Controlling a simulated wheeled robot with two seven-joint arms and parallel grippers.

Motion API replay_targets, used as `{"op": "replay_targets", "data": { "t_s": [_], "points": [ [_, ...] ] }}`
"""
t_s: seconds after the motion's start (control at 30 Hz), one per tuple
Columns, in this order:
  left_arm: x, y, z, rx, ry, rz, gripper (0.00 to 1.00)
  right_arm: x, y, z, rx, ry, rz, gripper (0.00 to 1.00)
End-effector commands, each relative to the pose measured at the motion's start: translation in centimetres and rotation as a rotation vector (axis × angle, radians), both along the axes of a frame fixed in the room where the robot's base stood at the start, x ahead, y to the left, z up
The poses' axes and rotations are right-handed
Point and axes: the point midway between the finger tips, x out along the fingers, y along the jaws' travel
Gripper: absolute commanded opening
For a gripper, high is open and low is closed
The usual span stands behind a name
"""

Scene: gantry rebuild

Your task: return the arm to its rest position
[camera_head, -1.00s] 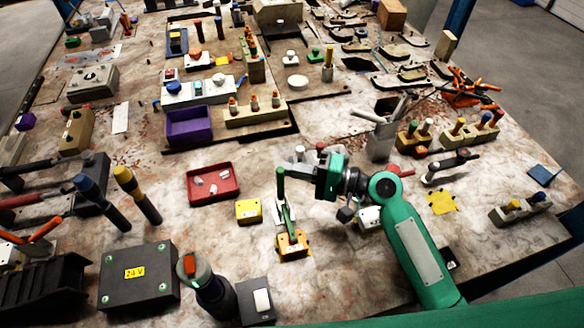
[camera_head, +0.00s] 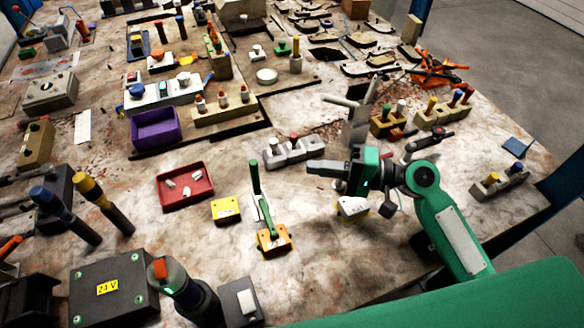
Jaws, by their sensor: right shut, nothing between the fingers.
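My right arm (camera_head: 452,222), green with a pale panel, reaches in from the lower right over the table's front right part. My right gripper (camera_head: 312,168) points left with its dark fingers together and nothing between them. It is above the table, to the right of the green lever (camera_head: 256,180) on its orange base (camera_head: 272,239), and apart from the lever in the picture. A white block (camera_head: 352,206) shows just below the gripper. My left gripper is not in view.
Close by are a grey block with a red peg (camera_head: 292,152), a grey holder with rods (camera_head: 358,124) and a yellow box (camera_head: 226,210). A red tray (camera_head: 186,186) stands further left. The worn table top (camera_head: 330,262) is bare in front of the gripper.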

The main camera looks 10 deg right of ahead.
Motion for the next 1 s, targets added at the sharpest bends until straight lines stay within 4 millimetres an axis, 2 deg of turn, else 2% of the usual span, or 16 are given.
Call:
{"op": "replay_targets", "data": {
  "t_s": [0.1, 0.2, 0.53, 0.8, 1.0],
  "points": [
    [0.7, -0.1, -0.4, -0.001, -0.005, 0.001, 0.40, -0.6, -1.6, -0.2, -0.002, 0.001, 0.000, 0.00],
    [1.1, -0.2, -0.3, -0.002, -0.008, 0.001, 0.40, -0.8, -2.3, -0.1, 0.000, 0.000, 0.000, 0.00],
    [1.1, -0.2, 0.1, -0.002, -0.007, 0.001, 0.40, -1.0, -2.7, 0.6, 0.001, -0.001, 0.001, 0.00],
    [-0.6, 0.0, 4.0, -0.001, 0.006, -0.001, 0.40, -1.0, -2.7, 5.3, 0.001, -0.001, 0.001, 0.00],
    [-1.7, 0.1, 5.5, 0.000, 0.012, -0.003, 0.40, -0.9, -2.7, 7.3, 0.001, -0.001, 0.001, 0.00]
  ]
}}
